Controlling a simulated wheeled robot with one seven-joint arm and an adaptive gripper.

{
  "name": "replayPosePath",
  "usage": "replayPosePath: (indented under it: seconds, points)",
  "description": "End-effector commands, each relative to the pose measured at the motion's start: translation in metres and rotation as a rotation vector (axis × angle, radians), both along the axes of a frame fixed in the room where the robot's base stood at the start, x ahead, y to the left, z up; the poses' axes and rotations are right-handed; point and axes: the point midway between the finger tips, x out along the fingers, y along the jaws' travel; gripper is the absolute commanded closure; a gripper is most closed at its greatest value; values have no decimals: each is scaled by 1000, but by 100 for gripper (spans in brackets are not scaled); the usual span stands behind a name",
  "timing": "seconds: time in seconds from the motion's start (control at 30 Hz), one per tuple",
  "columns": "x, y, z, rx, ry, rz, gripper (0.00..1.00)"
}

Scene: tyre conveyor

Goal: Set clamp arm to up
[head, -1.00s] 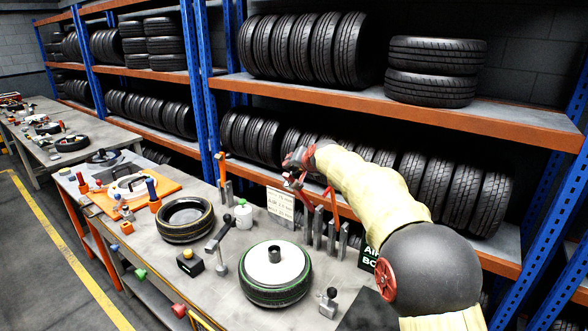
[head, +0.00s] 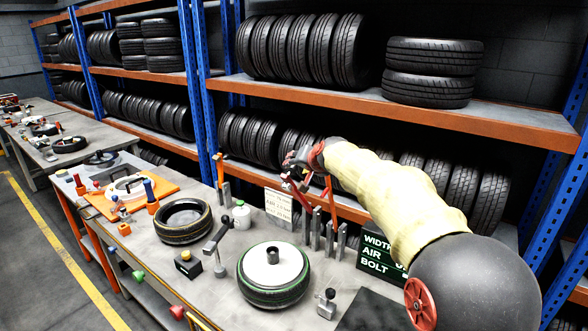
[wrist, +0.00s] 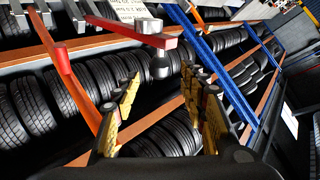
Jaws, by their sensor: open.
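A red clamp arm (wrist: 125,28) with a dark round tip on a metal spindle crosses the top of the wrist view. It lies roughly level there, and an orange-red bar (wrist: 82,88) runs down at its left. In the head view, the red clamp parts (head: 294,192) show at the back of the workbench, just below my gripper (head: 297,160). In the wrist view my gripper (wrist: 162,88) has its yellow-padded fingers apart with nothing between them. The dark tip is just beyond the fingertips; whether they touch cannot be told.
A green-ringed tyre (head: 273,278), a second tyre (head: 183,221) and a black-armed stand (head: 217,245) are on the workbench. Several metal posts (head: 316,228) and a dark sign (head: 382,257) stand below my arm. Tyre racks (head: 400,108) rise behind the bench.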

Motion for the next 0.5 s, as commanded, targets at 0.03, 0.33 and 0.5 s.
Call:
replayPosePath:
  seconds: [0.03, 0.33, 0.5]
  points:
    - [-8, -3, 6, 0, -2, 0, 57]
    - [-39, -12, 23, -1, 0, -1, 57]
    - [-43, -14, 25, -1, 1, 0, 57]
